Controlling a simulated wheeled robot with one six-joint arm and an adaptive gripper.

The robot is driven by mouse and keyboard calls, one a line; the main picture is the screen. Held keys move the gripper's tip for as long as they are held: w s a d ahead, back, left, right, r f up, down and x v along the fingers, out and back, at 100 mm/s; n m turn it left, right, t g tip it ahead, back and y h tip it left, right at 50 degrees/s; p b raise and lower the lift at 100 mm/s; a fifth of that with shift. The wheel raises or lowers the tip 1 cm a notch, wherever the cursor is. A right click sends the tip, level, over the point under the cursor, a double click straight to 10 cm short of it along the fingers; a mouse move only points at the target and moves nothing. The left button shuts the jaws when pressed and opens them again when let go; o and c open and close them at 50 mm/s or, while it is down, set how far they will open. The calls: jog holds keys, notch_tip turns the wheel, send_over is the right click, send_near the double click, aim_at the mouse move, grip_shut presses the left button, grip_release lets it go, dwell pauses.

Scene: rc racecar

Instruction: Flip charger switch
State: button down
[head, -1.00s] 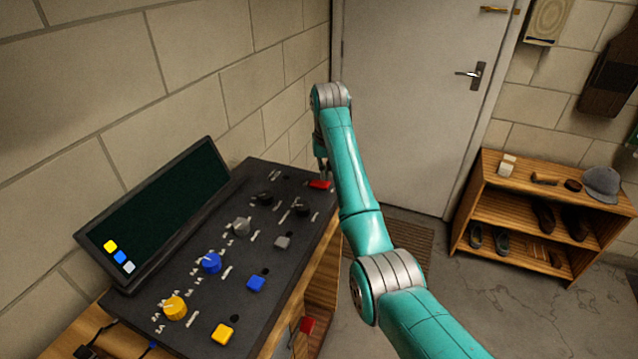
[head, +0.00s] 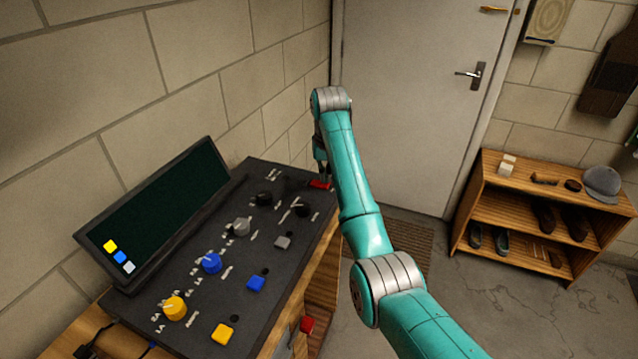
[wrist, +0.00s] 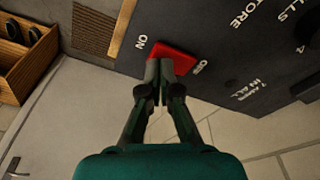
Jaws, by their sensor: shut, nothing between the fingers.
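The charger panel (head: 195,290) is a dark, sloped board with knobs and buttons. Its red switch (head: 319,184) is at the far right end. In the wrist view the red switch (wrist: 174,56) lies between the labels ON, on its left, and OFF, on its right. My gripper (head: 321,172) is shut and empty, with its fingertips right at the switch. In the wrist view my gripper (wrist: 166,66) overlaps the switch's near edge; I cannot tell whether they touch. The fingers hide part of the switch.
A dark screen (head: 160,215) with yellow, blue and grey squares stands behind the panel along the brick wall. Yellow (head: 174,308) and blue (head: 211,263) knobs are nearer.

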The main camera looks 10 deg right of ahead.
jog(key=shift+f, duration=0.65)
dwell(0.3)
jog(key=shift+r, duration=3.5)
